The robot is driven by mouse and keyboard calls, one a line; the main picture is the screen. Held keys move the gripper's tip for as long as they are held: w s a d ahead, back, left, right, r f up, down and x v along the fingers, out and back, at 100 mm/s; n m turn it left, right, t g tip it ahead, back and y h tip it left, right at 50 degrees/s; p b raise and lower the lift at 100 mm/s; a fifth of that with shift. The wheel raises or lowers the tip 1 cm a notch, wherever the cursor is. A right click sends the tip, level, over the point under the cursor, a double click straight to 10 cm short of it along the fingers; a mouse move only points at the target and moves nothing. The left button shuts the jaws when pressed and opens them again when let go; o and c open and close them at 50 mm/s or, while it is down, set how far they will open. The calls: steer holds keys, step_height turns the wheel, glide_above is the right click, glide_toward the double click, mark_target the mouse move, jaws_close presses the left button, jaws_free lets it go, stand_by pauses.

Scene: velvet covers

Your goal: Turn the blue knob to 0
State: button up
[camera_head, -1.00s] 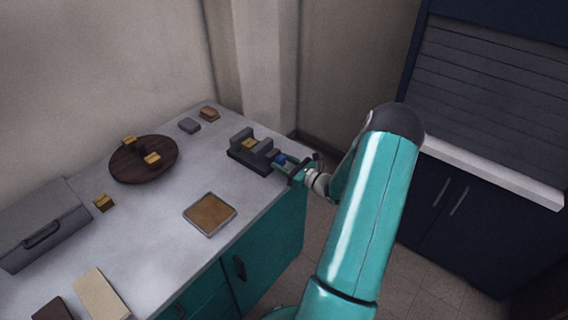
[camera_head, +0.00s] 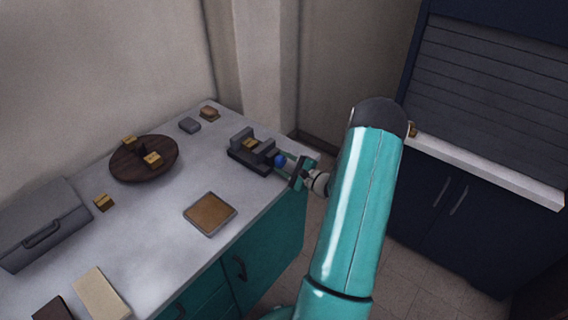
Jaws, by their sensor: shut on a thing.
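The blue knob (camera_head: 280,160) is on the right-hand side of a dark grey device (camera_head: 240,157) at the counter's far right end. A yellow block (camera_head: 249,144) sits in the device. My gripper (camera_head: 287,162) reaches in from the right and is shut on the blue knob. The fingers partly cover the knob. The knob's pointer and any scale or 0 mark are too small to read.
The grey counter (camera_head: 165,230) also holds a round dark wooden board (camera_head: 122,172) with yellow blocks, a brown-topped square tray (camera_head: 210,213), and a grey lidded box (camera_head: 43,224). A white ledge (camera_head: 490,170) stands at right.

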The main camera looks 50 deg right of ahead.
steer(key=n, duration=0.3)
steer(key=shift+n, duration=0.4)
steer(key=shift+s+f+n, duration=0.1)
steer(key=shift+n, duration=1.9)
steer(key=o, duration=1)
steer(key=shift+s, duration=0.1)
steer(key=s+d, duration=0.1)
steer(key=s, duration=1.2)
steer(key=shift+s, duration=0.25)
steer(key=shift+d, duration=0.1)
